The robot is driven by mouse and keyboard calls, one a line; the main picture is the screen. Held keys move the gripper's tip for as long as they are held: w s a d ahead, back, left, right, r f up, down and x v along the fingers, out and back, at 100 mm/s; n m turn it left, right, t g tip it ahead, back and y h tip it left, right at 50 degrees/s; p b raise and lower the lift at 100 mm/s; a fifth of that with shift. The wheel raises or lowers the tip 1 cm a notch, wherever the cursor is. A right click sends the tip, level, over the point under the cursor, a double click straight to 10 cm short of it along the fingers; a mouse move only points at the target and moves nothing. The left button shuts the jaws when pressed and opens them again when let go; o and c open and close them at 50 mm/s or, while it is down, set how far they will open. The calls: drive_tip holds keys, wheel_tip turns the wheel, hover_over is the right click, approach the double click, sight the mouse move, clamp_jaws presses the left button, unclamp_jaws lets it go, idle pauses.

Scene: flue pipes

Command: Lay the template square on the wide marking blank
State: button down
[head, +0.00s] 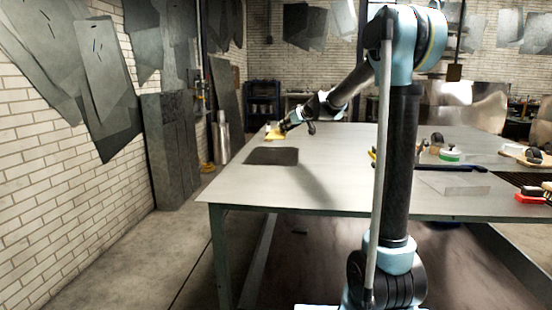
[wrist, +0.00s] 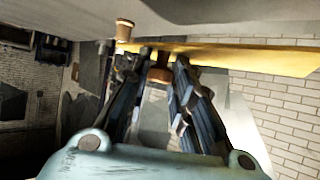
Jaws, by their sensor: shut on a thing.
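The template (head: 275,134) is a thin yellow plate near the far left edge of the table, just behind the blank in the head view. In the wrist view the yellow template (wrist: 255,58) stretches to the right, with a wooden knob (wrist: 124,29) at its left end. My gripper (wrist: 164,62) is shut on a second brown knob of it, between the fingertips. My gripper also shows in the head view (head: 284,127). The marking blank (head: 271,156) is a dark flat plate lying on the table. Whether the template touches the table is unclear.
The grey table (head: 330,180) is clear around and right of the blank. At the right lie a green-and-white round item (head: 450,154), a dark bar (head: 450,168), a pale flat plate (head: 455,185) and a red-based item (head: 530,196). Sheet metal hangs on the left brick wall.

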wheel_tip(320, 180, down, 10)
drive_tip(key=shift+r, duration=0.1)
idle(0.5)
drive_tip(key=c, duration=1.4)
unclamp_jaws()
drive_tip(key=v, duration=1.2)
drive_tip(key=shift+s, duration=0.1)
